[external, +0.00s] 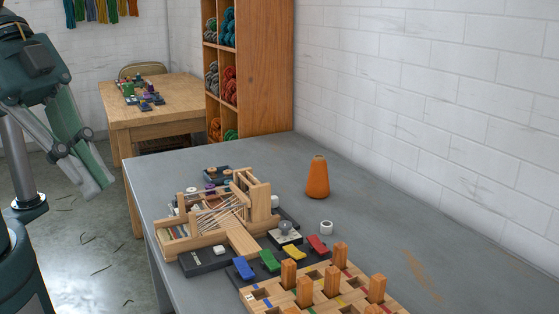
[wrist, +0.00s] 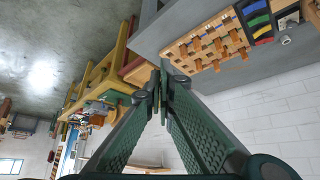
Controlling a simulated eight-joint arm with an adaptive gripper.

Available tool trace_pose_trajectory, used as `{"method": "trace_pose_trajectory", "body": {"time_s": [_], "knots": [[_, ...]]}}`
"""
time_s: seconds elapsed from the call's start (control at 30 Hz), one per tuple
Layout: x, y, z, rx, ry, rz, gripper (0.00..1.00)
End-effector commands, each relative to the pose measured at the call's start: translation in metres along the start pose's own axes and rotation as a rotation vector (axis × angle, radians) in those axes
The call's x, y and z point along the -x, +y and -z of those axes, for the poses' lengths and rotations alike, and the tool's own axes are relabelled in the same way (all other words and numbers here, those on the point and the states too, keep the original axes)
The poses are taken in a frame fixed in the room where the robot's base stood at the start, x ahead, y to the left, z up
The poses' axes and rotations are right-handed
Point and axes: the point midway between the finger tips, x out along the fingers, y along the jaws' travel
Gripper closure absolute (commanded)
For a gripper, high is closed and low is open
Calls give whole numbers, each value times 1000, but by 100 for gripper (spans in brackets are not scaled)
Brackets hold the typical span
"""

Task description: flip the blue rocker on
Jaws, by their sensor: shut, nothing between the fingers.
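The blue rocker (external: 243,268) is at the left end of a row of coloured rockers on a dark strip on the grey table. Green (external: 269,261), yellow (external: 293,252) and red (external: 318,244) rockers follow to its right. I cannot tell which way the blue one is tipped. The row also shows at the upper right of the wrist view, with the blue rocker (wrist: 249,8) nearest the top edge. My gripper (external: 106,186) hangs at the left, off the table and well away from the rockers. Its fingertips (wrist: 163,78) are together with nothing between them.
A pegboard with upright wooden pegs (external: 304,291) stands just in front of the rockers. A small wooden loom (external: 215,222) stands behind them. An orange cone (external: 317,178) and a small white spool (external: 326,228) are to the right. The table's right side is clear.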

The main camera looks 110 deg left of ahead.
Motion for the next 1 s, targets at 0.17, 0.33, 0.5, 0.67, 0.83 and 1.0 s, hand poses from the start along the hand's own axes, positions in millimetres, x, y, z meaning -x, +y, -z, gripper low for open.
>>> {"method": "trace_pose_trajectory", "body": {"time_s": [0.17, 0.33, 0.5, 0.67, 0.83, 1.0], "knots": [[-2, -3, 2, 8, -9, 6, 100], [-6, -10, 5, 24, -32, 21, 100], [-14, -21, 10, 50, -67, 42, 100], [-22, -34, 15, 79, -105, 67, 100], [-31, -48, 20, 112, -145, 93, 100], [-41, -62, 24, 145, -186, 120, 100]]}}
